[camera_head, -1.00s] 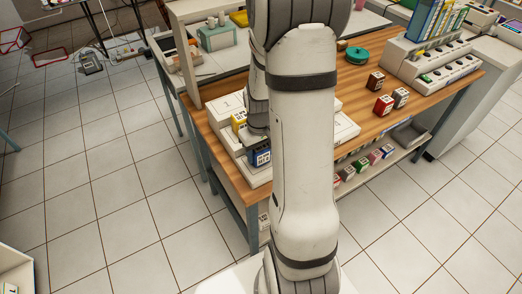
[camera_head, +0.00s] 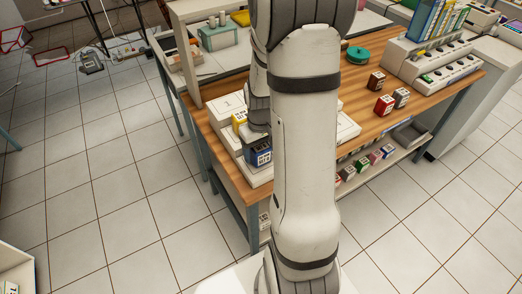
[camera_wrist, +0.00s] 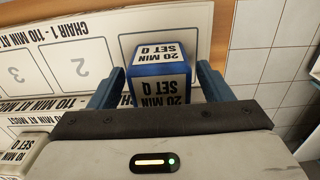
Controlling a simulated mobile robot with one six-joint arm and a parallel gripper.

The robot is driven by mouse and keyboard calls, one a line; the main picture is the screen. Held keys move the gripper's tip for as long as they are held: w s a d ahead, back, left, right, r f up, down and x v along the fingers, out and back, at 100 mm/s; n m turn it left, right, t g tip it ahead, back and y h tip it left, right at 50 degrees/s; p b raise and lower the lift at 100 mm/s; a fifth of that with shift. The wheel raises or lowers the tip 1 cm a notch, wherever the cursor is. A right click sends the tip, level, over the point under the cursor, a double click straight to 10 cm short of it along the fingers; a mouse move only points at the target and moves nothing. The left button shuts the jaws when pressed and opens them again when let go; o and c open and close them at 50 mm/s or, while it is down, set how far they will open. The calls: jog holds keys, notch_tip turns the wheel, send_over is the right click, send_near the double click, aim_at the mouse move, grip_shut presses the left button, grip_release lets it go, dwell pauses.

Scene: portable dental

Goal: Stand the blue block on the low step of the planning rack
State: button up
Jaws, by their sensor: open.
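The blue block (camera_head: 258,156), labelled "20 MIN SET Q", is at the near, low end of the white stepped planning rack (camera_head: 230,104). In the wrist view the blue block (camera_wrist: 160,72) looks upright, over the last numbered square of the rack (camera_wrist: 32,72), beside squares 2 and 3. My gripper (camera_wrist: 157,88) is open, with its two blue fingers on either side of the block. A gap shows at the left finger; contact at the right finger cannot be told. The block's underside is hidden. In the head view my arm covers part of the rack.
A yellow block (camera_head: 239,121) stands on the rack behind the blue one. Red (camera_head: 384,105), grey (camera_head: 401,97) and brown (camera_head: 376,81) blocks stand on the wooden table to the right. More blocks sit on the shelf below. A green round object (camera_head: 357,55) lies further back.

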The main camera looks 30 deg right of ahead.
aim_at(260, 146)
notch_tip(260, 146, up, 11)
jog(key=shift+f, duration=0.15)
jog(key=shift+s+a+r, duration=0.1)
jog(key=shift+a+r, duration=0.05)
jog(key=shift+r, duration=0.15)
jog(key=s+a+r+t, duration=0.2)
jog(key=s+a+r, duration=0.5)
jog(key=s+a, duration=0.4)
jog(key=shift+s+a+r+t, duration=0.15)
jog(key=shift+s+a+t, duration=0.25)
jog(key=shift+s, duration=0.3)
